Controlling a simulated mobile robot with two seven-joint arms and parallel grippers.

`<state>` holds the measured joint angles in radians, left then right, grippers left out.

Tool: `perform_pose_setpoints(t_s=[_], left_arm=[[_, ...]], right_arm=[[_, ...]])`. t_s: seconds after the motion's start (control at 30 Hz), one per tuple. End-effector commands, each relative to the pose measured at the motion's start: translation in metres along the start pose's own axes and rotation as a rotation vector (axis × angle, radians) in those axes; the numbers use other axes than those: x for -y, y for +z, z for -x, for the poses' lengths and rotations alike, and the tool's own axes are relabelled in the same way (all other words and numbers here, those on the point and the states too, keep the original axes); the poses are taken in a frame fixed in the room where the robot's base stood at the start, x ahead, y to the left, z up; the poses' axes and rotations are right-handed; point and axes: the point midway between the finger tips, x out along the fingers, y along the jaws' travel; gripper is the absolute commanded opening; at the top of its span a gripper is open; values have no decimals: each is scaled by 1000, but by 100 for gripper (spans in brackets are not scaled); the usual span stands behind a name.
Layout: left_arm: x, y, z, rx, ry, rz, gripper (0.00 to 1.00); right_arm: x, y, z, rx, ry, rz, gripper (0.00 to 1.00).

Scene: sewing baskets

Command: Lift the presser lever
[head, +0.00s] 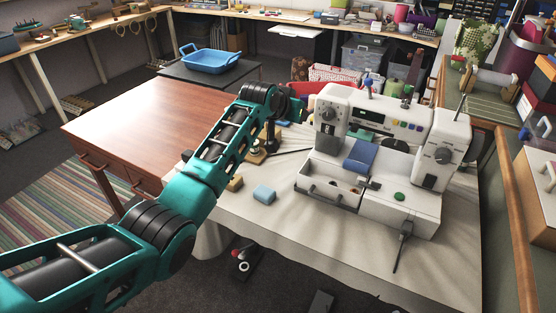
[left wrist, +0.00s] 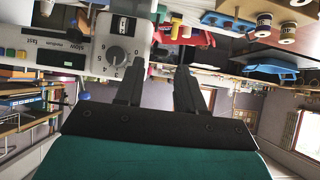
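The white sewing machine (head: 385,108) stands on the cloth-covered table, with a dial on its left end and another on its right column. I cannot make out the presser lever in either view. My left gripper (head: 299,108) is beside the machine's left end, small and partly hidden in the head view. In the left wrist view its two fingers (left wrist: 160,68) are apart with nothing held between them. That view looks upside down, and a numbered dial (left wrist: 117,54) on the machine shows just left of the fingers. My right gripper is not in view.
A pale blue block (head: 264,194) and a yellowish block (head: 235,184) lie on the pale cloth (head: 285,222) left of the machine. A blue pad (head: 361,154) rests on the machine's front. The brown wooden table (head: 150,135) has a bare top. A blue basket (head: 209,60) stands behind.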

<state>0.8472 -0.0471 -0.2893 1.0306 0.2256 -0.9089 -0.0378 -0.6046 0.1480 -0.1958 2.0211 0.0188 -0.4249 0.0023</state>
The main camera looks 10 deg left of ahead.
Motion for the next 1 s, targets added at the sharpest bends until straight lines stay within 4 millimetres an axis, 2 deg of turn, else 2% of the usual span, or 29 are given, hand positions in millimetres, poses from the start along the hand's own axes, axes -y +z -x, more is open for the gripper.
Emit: perform_pose_setpoints(t_s=[0.33, 0.7, 0.87, 1.0], left_arm=[[0, 1, -36, 0, -1, 0, 38], [0, 1, -59, 0, -1, 0, 38], [0, 12, -62, -82, -1, 1, 38], [1, 27, -70, -198, -1, 1, 38]], right_arm=[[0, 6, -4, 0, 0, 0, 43], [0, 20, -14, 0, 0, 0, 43], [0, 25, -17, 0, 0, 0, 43], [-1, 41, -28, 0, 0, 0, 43]])
